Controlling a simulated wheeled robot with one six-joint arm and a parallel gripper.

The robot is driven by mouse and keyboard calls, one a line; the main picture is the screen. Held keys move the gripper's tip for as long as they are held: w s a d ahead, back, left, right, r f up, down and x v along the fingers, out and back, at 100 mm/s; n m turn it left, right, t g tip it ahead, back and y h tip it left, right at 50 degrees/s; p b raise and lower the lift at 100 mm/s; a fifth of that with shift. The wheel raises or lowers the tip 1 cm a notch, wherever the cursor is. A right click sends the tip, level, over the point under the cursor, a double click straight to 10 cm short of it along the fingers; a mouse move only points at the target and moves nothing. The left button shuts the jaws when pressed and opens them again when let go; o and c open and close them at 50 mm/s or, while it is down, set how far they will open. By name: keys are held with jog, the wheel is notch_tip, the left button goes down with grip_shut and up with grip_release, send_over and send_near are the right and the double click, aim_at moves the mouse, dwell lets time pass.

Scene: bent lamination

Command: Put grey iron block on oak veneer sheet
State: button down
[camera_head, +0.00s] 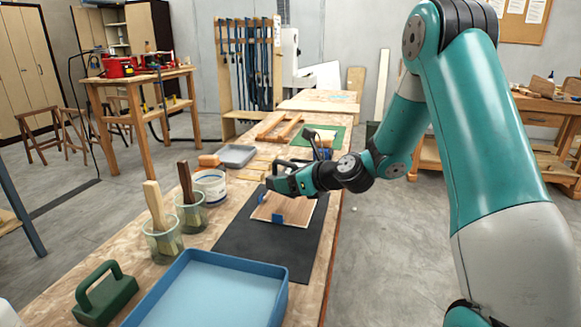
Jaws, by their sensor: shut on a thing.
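The oak veneer sheet (299,212) lies on a black mat (250,250) on the long workbench, with blue patches at its edge. My gripper (272,186) is over the far left part of the sheet and is shut on the grey iron block (285,166). Only a dark grey part of the block shows behind the gripper; the rest is hidden. I cannot tell whether the block touches the sheet.
A blue tray (205,293) and a green handled block (106,297) stand at the near end. Two brush cups (163,243), a white tub (211,187) and a grey tray (238,155) line the left side. A green mat (327,136) lies farther back.

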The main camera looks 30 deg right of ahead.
aim_at(291, 208)
jog(key=shift+f+b, duration=0.5)
jog(key=shift+f, duration=1.75)
jog(key=shift+f, duration=0.1)
jog(key=shift+c, duration=1.6)
grip_release()
jog(key=shift+f, duration=0.1)
jog(key=shift+s+d+r, duration=0.1)
jog(key=shift+s+r, duration=0.05)
jog(key=shift+r, duration=0.05)
jog(key=v, duration=1.1)
jog(key=shift+s+d, duration=0.1)
jog(key=shift+s, duration=0.25)
